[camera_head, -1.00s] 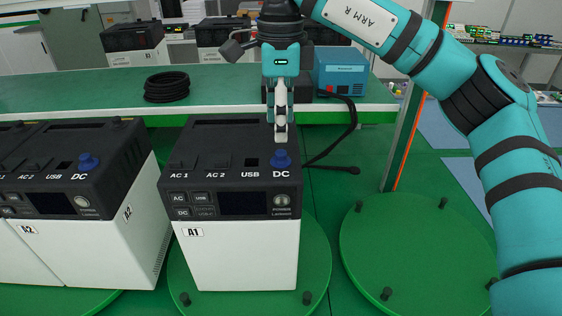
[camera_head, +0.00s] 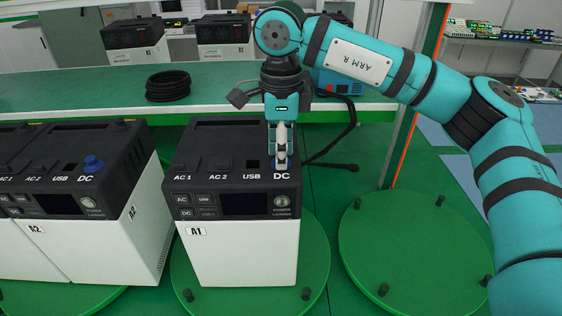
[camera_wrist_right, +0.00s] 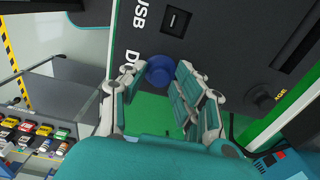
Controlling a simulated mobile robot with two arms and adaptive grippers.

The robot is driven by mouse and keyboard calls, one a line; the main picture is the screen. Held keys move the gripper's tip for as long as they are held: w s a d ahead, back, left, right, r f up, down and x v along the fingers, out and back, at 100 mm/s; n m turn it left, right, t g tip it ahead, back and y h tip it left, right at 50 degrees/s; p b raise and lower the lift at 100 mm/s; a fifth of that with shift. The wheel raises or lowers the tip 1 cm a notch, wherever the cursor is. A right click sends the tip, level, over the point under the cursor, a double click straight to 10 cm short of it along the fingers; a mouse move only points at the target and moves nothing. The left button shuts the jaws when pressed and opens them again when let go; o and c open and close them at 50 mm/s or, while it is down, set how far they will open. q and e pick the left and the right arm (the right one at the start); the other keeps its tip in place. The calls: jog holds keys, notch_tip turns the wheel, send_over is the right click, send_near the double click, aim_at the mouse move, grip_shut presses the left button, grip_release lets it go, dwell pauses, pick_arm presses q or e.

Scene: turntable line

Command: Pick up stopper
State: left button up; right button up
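The blue stopper (camera_wrist_right: 161,70) sits at the DC port on top of the power unit labelled A1 (camera_head: 240,255). My right gripper (camera_head: 281,163) points down over that port and hides most of this stopper in the head view. In the right wrist view the gripper (camera_wrist_right: 156,73) is open, with a finger on either side of the stopper and a gap still visible to the fingers. A second blue stopper (camera_head: 93,164) is on the DC port of the neighbouring A2 unit (camera_head: 100,245). My left gripper is not in view.
A1 stands on a green turntable (camera_head: 310,285); an empty green turntable (camera_head: 390,250) with short pegs is to its right. Behind is a green bench (camera_head: 225,85) with a black cable coil (camera_head: 168,86) and a blue box (camera_head: 340,80). A black cable (camera_head: 345,135) hangs behind A1.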

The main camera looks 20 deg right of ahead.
jog(key=c, duration=0.5)
jog(key=shift+o, duration=0.2)
jog(key=shift+r, duration=0.15)
